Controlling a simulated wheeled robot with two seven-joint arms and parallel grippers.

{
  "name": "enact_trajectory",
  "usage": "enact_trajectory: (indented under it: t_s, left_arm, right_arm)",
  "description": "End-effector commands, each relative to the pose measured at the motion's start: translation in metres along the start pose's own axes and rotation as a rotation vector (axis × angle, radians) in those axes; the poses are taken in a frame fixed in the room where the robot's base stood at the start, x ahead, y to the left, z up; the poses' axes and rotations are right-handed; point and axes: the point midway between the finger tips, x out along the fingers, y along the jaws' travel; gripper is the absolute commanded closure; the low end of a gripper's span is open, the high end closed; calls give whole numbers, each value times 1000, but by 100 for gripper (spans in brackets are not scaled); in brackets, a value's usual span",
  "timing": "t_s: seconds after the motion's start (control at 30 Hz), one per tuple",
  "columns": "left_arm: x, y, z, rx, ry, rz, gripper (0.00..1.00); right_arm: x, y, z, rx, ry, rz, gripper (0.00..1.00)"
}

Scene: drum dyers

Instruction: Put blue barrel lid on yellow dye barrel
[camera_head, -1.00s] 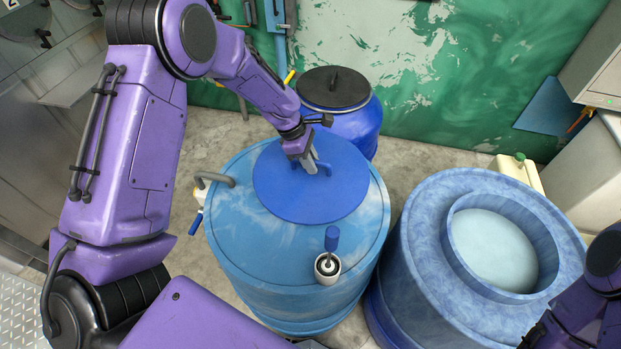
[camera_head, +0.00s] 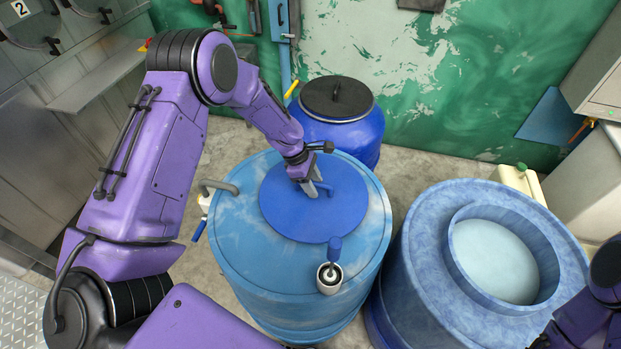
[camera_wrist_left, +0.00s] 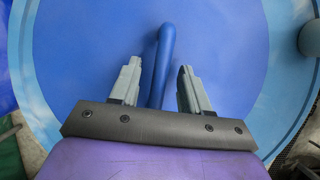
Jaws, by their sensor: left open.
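The blue barrel lid (camera_head: 290,215), a flat round disc with a bar handle (camera_head: 322,187), lies over the top of the large light-blue barrel (camera_head: 240,240) in the middle. It looks flat and covers the barrel's central area, so any dye inside is hidden. No yellow dye shows, so I cannot confirm which barrel is the yellow one. My left gripper (camera_head: 318,188) is at the handle. In the left wrist view the handle (camera_wrist_left: 163,60) stands between the two open, apart fingers of the gripper (camera_wrist_left: 158,80). My right gripper is out of view.
A second large blue barrel (camera_head: 425,245) with a raised round opening holding pale contents stands at the right. A smaller blue drum (camera_head: 355,140) with a dark lid stands behind.

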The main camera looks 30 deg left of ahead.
Motion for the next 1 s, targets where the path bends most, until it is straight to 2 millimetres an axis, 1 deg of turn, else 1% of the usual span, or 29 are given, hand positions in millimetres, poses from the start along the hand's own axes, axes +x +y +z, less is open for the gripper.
enact_trajectory:
  t_s: [0.07,0.13,0.3,0.4,0.5,0.6,0.67,1.0]
  left_arm:
    - [-9,1,0,2,-1,3,54]
    - [-23,2,0,2,-1,5,54]
    - [-68,1,0,3,-2,6,54]
    - [-91,1,0,3,-1,5,54]
    - [-107,0,0,2,0,2,54]
    - [-116,0,0,0,0,1,54]
    - [-118,0,0,0,0,0,54]
    - [-118,0,0,0,0,0,54]
  right_arm:
    - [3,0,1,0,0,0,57]
    - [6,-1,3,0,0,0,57]
    - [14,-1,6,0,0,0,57]
    - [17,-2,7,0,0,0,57]
    - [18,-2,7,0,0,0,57]
    - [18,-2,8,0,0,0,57]
    - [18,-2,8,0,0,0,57]
    - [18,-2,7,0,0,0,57]
